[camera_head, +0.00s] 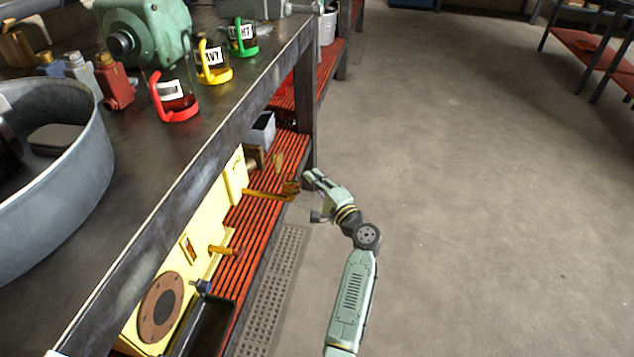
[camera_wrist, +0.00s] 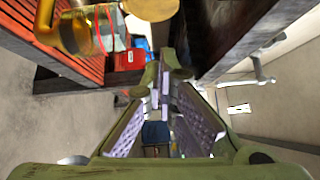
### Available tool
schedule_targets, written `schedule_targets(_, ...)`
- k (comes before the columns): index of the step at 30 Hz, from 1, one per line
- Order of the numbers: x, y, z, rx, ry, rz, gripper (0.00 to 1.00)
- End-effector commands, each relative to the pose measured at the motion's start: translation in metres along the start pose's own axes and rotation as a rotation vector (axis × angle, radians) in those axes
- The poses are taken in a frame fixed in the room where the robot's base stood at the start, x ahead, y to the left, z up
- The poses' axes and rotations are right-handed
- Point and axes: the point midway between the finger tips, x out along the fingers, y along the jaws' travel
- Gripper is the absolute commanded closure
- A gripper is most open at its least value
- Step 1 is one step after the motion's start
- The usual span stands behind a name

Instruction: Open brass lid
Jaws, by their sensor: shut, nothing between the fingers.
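Brass-coloured parts (camera_head: 270,194) stick out from the cream-yellow housing (camera_head: 207,225) on the lower shelf, towards the shelf's front edge. I cannot tell for sure which part is the brass lid. In the wrist view, a rounded brass piece (camera_wrist: 75,35) is at the upper left and a brass disc (camera_wrist: 150,9) is at the top edge, partly cut off. My gripper (camera_head: 311,178) is just right of the brass parts, by the shelf edge and the bench leg. It is shut and empty; the wrist view also shows its fingers (camera_wrist: 165,90). I see no clear contact with the brass.
The dark bench top (camera_head: 150,185) overhangs the red slatted shelf (camera_head: 285,155). It carries a round metal tub (camera_head: 85,190) and several coloured-handled jugs. A bench leg (camera_head: 307,110) stands close behind my gripper. The floor (camera_head: 470,190) to the right is free.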

Motion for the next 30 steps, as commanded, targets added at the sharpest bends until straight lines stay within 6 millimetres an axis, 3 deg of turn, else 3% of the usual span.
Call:
schedule_targets(6,0.049,-0.002,0.001,0.000,-0.002,0.000,1.00)
schedule_targets(12,0.068,-0.002,0.021,-0.001,-0.001,0.001,1.00)
schedule_targets(30,0.077,-0.004,0.030,-0.013,0.000,0.012,1.00)
